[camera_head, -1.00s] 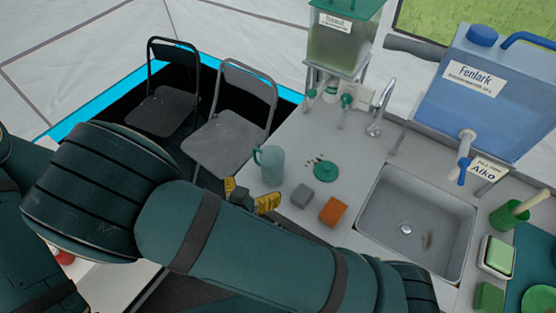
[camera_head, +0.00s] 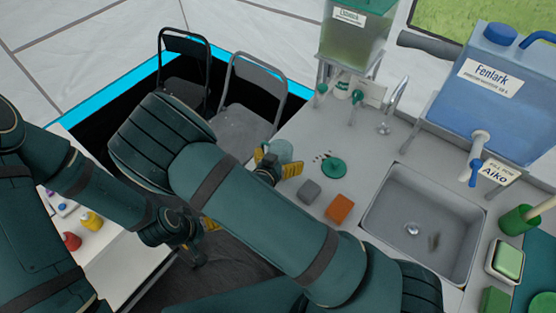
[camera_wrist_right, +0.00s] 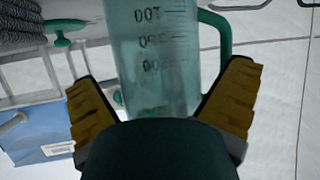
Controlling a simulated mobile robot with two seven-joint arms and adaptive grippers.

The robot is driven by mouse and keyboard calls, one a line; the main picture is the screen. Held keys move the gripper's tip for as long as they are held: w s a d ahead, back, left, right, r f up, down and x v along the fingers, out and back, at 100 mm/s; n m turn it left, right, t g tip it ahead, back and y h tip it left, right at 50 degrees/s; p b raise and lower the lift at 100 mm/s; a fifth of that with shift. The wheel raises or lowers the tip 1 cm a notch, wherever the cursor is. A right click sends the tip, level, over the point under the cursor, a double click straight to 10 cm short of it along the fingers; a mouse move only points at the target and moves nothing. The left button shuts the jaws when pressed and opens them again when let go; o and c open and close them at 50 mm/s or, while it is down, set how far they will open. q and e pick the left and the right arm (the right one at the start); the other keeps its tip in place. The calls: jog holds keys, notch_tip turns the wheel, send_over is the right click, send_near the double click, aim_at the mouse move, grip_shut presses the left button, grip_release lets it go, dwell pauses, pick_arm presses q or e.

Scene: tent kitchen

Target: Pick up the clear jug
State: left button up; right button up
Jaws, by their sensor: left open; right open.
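The clear jug (camera_head: 281,148), greenish and see-through, stands on the counter's left end, partly hidden by my right gripper. My right gripper (camera_head: 278,162) is open at the jug, with its yellow fingers to either side of it. In the right wrist view the jug (camera_wrist_right: 155,55), with its measuring marks and green handle, shows between the open fingers (camera_wrist_right: 160,105). Gaps to the fingers are hard to judge there. My left gripper (camera_head: 206,235) is low, left of the counter, well away from the jug; its fingers are partly hidden by my right arm.
A green lid (camera_head: 333,168), a grey sponge (camera_head: 309,191) and an orange sponge (camera_head: 340,208) lie right of the jug. The sink (camera_head: 415,220) is further right. A drink dispenser (camera_head: 352,38) and blue water canister (camera_head: 490,90) stand behind. Folding chairs (camera_head: 245,125) stand left.

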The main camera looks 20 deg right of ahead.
jog(key=c, duration=1.2)
notch_tip(320, 180, up, 10)
jog(key=p, duration=0.2)
jog(key=w+d+f+n+t+y+b, duration=0.3)
jog(key=f+n+y+b, duration=0.3)
jog(key=n+y, duration=0.2)
jog(key=shift+d+y, duration=0.3)
jog(key=shift+d, duration=0.05)
